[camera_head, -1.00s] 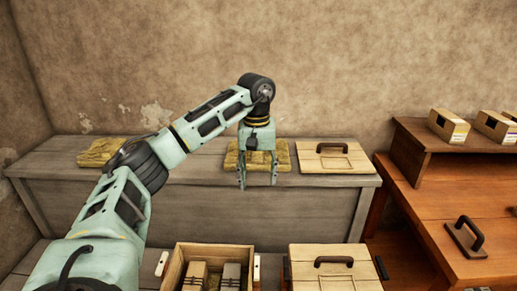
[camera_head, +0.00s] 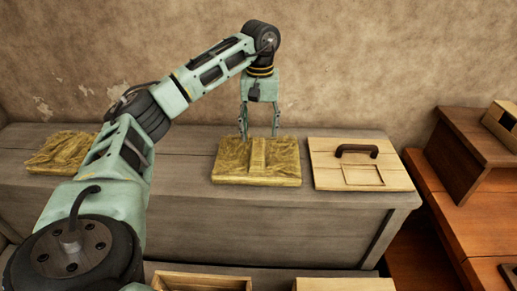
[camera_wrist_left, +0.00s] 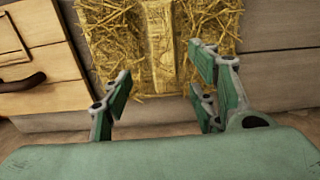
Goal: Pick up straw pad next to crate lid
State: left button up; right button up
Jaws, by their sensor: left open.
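The straw pad (camera_head: 257,161) is a flat yellow-brown slab with a raised strip across its middle. It lies on the grey wooden bench, just left of the crate lid (camera_head: 362,165), a pale board with a dark handle. My left gripper (camera_head: 260,136) points down, open and empty, at the pad's back edge in the head view. In the left wrist view the straw pad (camera_wrist_left: 160,45) shows beyond the spread fingers (camera_wrist_left: 160,105), with its raised strip between them. The crate lid (camera_wrist_left: 35,55) is at the left there. My right gripper is out of view.
A second straw pad (camera_head: 62,152) lies at the bench's left. The grey bench (camera_head: 190,165) is bare between the pads. A reddish-brown wooden unit (camera_head: 480,215) stands at right. Crate tops (camera_head: 200,282) show at the bottom edge. The wall is close behind.

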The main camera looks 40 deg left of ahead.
aim_at(258, 150)
pick_arm(q)
jog(key=f, duration=0.1)
jog(key=s+f, duration=0.1)
jog(key=shift+d+f+p, duration=0.1)
jog(key=shift+f+p, duration=0.25)
jog(key=shift+f, duration=0.05)
notch_tip(258, 150, down, 4)
jog(key=shift+r+p, duration=0.25)
jog(key=shift+p, duration=0.1)
jog(key=shift+w+f, duration=0.1)
jog(key=shift+f, duration=0.1)
jog(key=c, duration=0.9)
grip_shut()
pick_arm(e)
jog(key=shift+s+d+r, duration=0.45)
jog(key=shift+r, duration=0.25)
